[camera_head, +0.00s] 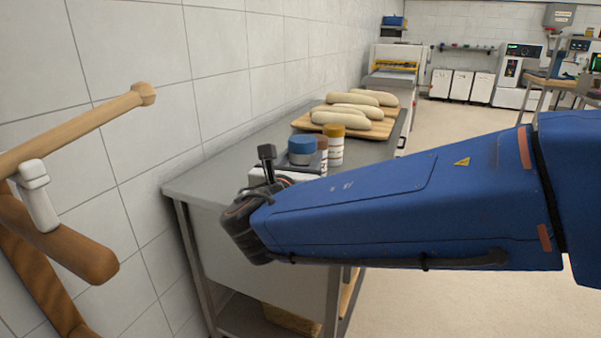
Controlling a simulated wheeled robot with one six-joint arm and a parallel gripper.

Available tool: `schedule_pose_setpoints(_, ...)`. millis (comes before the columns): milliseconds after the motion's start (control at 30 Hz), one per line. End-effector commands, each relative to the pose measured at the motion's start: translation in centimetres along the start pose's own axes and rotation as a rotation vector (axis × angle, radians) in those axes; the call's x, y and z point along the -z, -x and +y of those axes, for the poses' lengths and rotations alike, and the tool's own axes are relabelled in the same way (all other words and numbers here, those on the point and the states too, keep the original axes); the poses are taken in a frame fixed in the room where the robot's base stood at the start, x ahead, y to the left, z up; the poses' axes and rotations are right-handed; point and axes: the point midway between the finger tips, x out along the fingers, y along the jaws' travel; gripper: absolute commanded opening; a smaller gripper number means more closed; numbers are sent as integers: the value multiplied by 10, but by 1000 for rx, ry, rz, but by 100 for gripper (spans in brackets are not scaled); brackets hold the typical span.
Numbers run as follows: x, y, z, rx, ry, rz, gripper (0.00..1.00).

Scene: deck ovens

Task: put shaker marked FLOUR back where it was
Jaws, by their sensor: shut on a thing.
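My gripper (294,163) is mostly hidden behind my blue forearm, over the near end of the steel table. A dark finger part shows at its left. It is shut on a blue-lidded shaker (302,146), whose lid and upper body show above the arm. I cannot see a FLOUR marking on it, nor whether its base touches the table. Just right of it, a brown-lidded shaker (321,144) is partly covered, and a yellow-lidded shaker (336,147) stands upright behind. Their labels are too small to read.
The steel table (196,181) runs along the tiled wall. Farther back, a wooden board (301,123) holds several pale loaves (341,117). Open floor (450,130) lies right of the table.

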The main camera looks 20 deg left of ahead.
Motion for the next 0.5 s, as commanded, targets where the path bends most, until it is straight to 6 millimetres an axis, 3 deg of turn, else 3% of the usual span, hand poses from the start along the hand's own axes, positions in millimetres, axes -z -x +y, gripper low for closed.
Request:
schedule_pose_setpoints(233,30,0,0,0,4,1,19)
schedule_pose_setpoints(500,34,0,0,0,1,0,19)
